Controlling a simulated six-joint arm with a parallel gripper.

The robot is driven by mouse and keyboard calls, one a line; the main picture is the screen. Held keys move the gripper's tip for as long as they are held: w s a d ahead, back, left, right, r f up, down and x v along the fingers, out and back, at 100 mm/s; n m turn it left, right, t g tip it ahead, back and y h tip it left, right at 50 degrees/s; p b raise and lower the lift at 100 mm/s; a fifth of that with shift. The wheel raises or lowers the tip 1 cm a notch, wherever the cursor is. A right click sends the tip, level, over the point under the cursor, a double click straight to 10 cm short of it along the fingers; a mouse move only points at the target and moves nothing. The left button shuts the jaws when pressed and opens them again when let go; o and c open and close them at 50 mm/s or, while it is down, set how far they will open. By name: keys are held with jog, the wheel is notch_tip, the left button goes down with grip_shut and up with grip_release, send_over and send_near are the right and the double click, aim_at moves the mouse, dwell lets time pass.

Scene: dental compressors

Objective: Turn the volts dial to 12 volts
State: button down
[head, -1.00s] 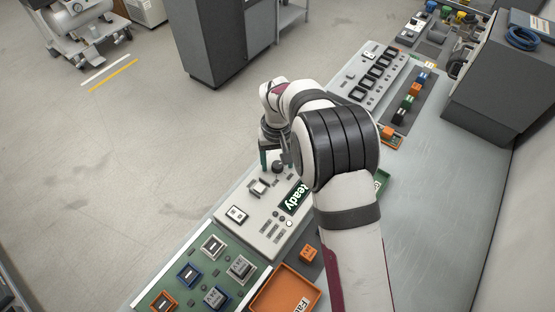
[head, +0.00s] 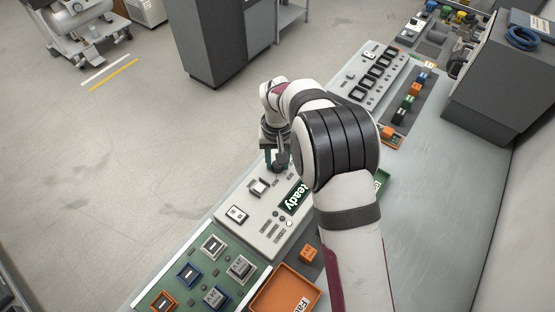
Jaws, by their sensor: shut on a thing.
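The dark round dial (head: 279,169) stands on the light grey control panel (head: 262,222), near its far end. My gripper (head: 276,160) points down over the dial, with its fingers shut on it. The fingers and wrist hide part of the dial. Its markings and pointer are too small to read, so I cannot tell its setting. A green display (head: 295,198) on the panel reads "Ready"; my arm covers part of it.
A green board with several square blocks (head: 189,274) lies in front. An orange tray (head: 284,294) and an orange block (head: 309,252) sit beside it. A second panel (head: 372,75) and a row of coloured blocks (head: 408,103) lie beyond.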

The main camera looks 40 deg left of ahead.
jog(key=m, duration=1)
jog(key=shift+m, duration=0.3)
dwell(0.4)
jog(key=c, duration=0.5)
grip_release()
notch_tip(320, 180, up, 16)
